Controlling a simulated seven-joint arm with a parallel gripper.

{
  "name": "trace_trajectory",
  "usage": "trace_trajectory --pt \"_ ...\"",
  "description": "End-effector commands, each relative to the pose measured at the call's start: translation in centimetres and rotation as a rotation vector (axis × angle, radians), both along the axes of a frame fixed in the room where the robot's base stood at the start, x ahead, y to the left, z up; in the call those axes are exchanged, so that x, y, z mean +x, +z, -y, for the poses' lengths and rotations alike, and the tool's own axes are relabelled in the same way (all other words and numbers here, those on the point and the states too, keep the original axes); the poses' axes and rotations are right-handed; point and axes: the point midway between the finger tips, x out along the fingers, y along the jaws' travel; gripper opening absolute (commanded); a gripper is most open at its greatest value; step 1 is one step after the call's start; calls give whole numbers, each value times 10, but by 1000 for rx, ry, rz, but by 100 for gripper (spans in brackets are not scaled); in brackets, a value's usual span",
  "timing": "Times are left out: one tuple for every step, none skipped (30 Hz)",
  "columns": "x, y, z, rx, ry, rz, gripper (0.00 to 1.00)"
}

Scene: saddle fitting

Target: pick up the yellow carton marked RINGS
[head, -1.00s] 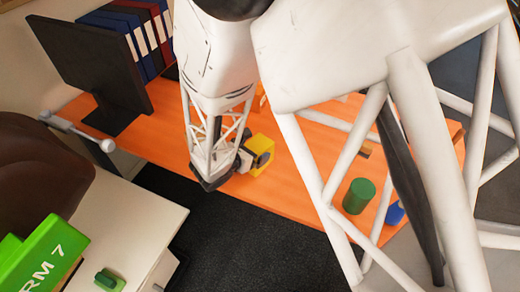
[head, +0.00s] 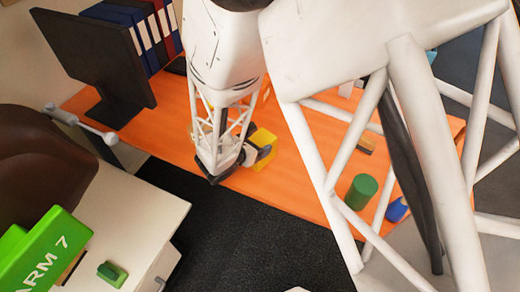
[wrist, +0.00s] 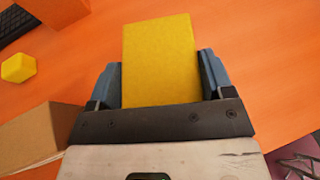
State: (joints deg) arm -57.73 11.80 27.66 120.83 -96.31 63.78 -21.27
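The yellow carton (wrist: 160,60) fills the space between the two blue-grey fingers of my gripper (wrist: 162,80) in the wrist view. One finger lies close along each side. I cannot tell whether both press on it. No RINGS lettering is visible on the face I see. In the head view the carton (head: 264,142) is at the orange desk's near side, partly hidden by my gripper (head: 250,154). I cannot tell whether it touches the desk.
The orange desk (head: 290,185) also holds a monitor (head: 90,65), several binders (head: 145,30), a green cylinder (head: 361,192) and a blue object (head: 397,210). In the wrist view a brown box (wrist: 35,138) and a small yellow block (wrist: 17,68) lie left of my gripper.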

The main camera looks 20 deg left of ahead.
Motion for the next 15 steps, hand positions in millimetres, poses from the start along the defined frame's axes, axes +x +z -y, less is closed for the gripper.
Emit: trace_trajectory --pt "0 0 0 0 0 0 52" --pt "0 0 0 0 0 0 48" --pt "0 0 0 0 0 0 42" --pt "0 0 0 0 0 0 39" --pt "0 0 0 0 0 0 34" --pt "0 0 0 0 0 0 34" --pt "0 0 0 0 0 0 34" --pt "0 0 0 0 0 0 34" --pt "0 0 0 0 0 0 34" --pt "0 0 0 0 0 0 34" --pt "0 1 0 0 0 0 34" --pt "0 1 0 1 0 0 34" --pt "0 2 0 1 0 0 34" --pt "0 2 0 1 0 0 34" --pt "0 4 0 1 0 1 34"
